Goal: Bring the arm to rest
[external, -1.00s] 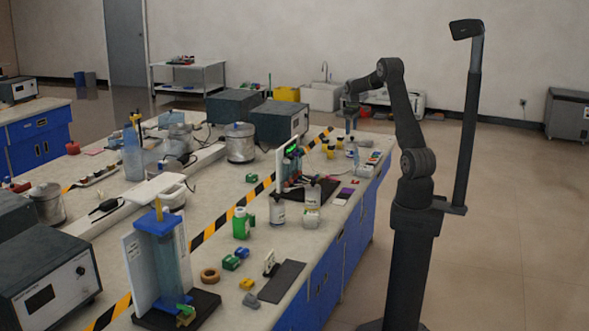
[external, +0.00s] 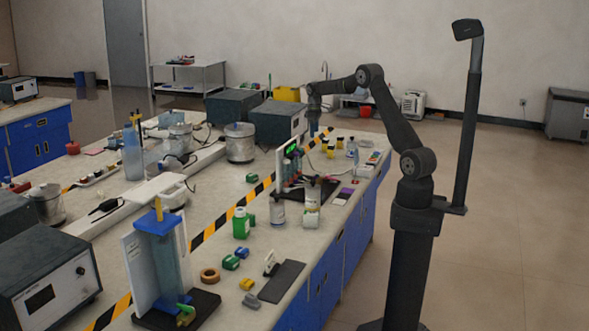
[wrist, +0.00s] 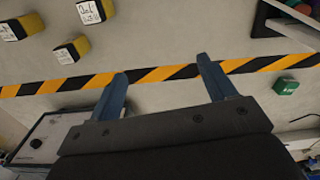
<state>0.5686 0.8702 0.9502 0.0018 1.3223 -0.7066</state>
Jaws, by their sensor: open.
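My arm (external: 395,115) stands at the right of the bench, bent at the elbow and reaching left over the far part of the bench. My gripper (external: 314,130) points down above the bench top near the yellow-black striped tape. In the wrist view my gripper (wrist: 163,68) shows two blue fingers spread apart with nothing between them. The striped tape (wrist: 165,74) runs across behind the fingertips.
Small yellow-and-black containers (wrist: 72,50) lie at the wrist view's upper left. A green block (wrist: 286,86) sits at its right. A grey instrument box (external: 278,120) stands left of my gripper, and a display stand (external: 288,165) stands nearer the camera.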

